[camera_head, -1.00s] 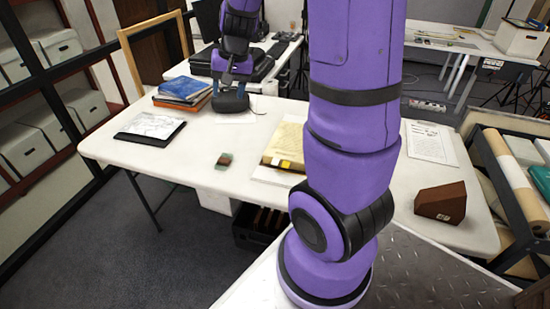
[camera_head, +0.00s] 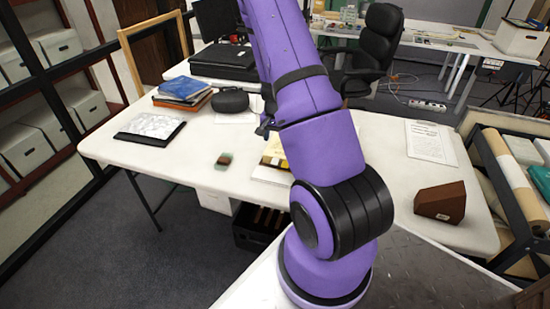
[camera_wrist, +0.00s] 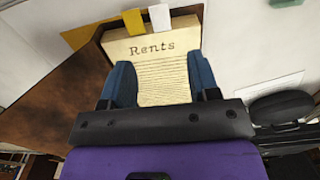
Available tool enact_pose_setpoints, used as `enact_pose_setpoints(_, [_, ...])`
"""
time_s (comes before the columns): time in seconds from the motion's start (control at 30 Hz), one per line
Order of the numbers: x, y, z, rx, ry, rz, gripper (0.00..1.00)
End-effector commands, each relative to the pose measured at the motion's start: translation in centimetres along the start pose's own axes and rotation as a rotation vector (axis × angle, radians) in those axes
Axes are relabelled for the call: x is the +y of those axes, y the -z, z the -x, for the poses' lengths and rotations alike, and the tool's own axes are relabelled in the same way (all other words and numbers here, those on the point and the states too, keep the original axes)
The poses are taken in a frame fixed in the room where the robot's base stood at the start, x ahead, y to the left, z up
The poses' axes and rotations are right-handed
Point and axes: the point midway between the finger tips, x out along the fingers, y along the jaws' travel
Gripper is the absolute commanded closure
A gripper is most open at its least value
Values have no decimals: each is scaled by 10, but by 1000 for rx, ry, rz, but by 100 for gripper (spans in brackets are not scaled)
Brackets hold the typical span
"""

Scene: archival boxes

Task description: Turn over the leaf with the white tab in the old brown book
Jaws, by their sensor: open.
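The old book (camera_wrist: 170,85) lies open below my gripper in the wrist view, its cream page headed "Rents" with ruled lines beneath. A white tab (camera_wrist: 159,18) sticks out at the page's upper edge, beside a yellow tab (camera_wrist: 133,21). A brown worn surface, seemingly the cover, spreads to the left. My gripper (camera_wrist: 160,62) is open and empty, its two blue fingers over either side of the page; I cannot tell their height above it. In the head view only the left end of the book (camera_head: 272,158) shows; my arm hides the rest and the gripper.
The front left of the table is clear.

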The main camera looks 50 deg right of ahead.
Motion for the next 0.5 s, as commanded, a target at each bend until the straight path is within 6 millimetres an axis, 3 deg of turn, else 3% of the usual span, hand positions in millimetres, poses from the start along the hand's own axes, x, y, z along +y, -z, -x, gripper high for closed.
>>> enact_pose_setpoints(0.5, [1, -1, -82, -3, 0, 1, 45])
